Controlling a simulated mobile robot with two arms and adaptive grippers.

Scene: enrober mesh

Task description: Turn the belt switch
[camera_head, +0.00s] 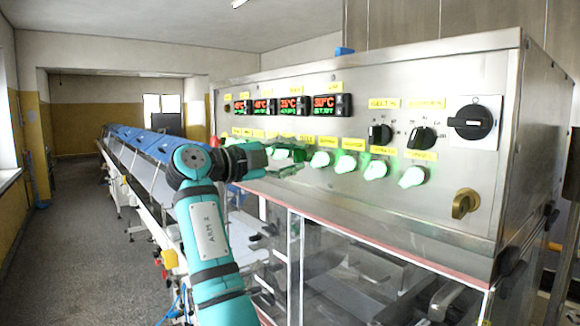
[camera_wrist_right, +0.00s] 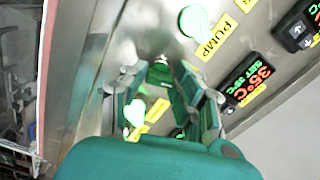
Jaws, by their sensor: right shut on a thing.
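My right gripper (camera_head: 285,160) is at the lower row of green-lit switches on the steel control panel. In the right wrist view its two fingers (camera_wrist_right: 165,85) are closed around one lit switch (camera_wrist_right: 160,66), which I take as the belt switch. The fingers cover most of that switch and its label, so I cannot read its name or its angle. In the head view the gripper hides the switch. My left gripper is in neither view.
A lit knob labelled PUMP (camera_wrist_right: 195,22) is close beside the fingers, and another lit knob (camera_wrist_right: 133,112) is on the other side. Red temperature displays (camera_head: 293,105) sit above. Black rotary switches (camera_head: 421,138) and a large main switch (camera_head: 472,122) are to the right.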

